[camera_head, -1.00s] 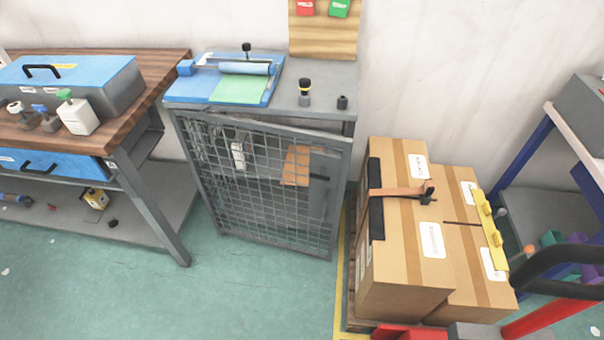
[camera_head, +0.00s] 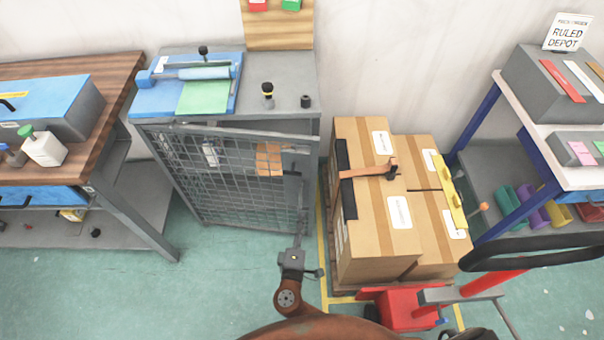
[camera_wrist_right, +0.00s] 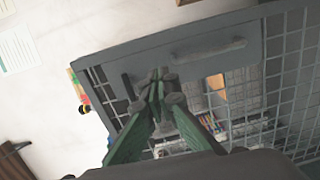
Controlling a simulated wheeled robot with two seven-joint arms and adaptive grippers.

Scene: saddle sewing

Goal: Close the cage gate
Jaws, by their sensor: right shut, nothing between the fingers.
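The cage gate (camera_head: 235,172) is a grey wire-mesh panel on the front of a grey cabinet (camera_head: 288,70). It stands ajar, its right side swung out from the cabinet front. The gate also shows in the right wrist view (camera_wrist_right: 115,62), with a grey bar handle (camera_wrist_right: 210,48) on its solid plate. My right gripper (camera_head: 300,212) is in front of the gate's right edge, low down, shut and empty. In the right wrist view its dark green fingers (camera_wrist_right: 158,78) come together in front of the gate; I cannot tell if they touch it. My left gripper is out of view.
Cardboard boxes (camera_head: 400,212) on a pallet stand close right of the cabinet, with a red pallet jack (camera_head: 400,308) in front. A wooden workbench (camera_head: 112,80) stands to the left. Green floor (camera_head: 200,285) is clear before the gate.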

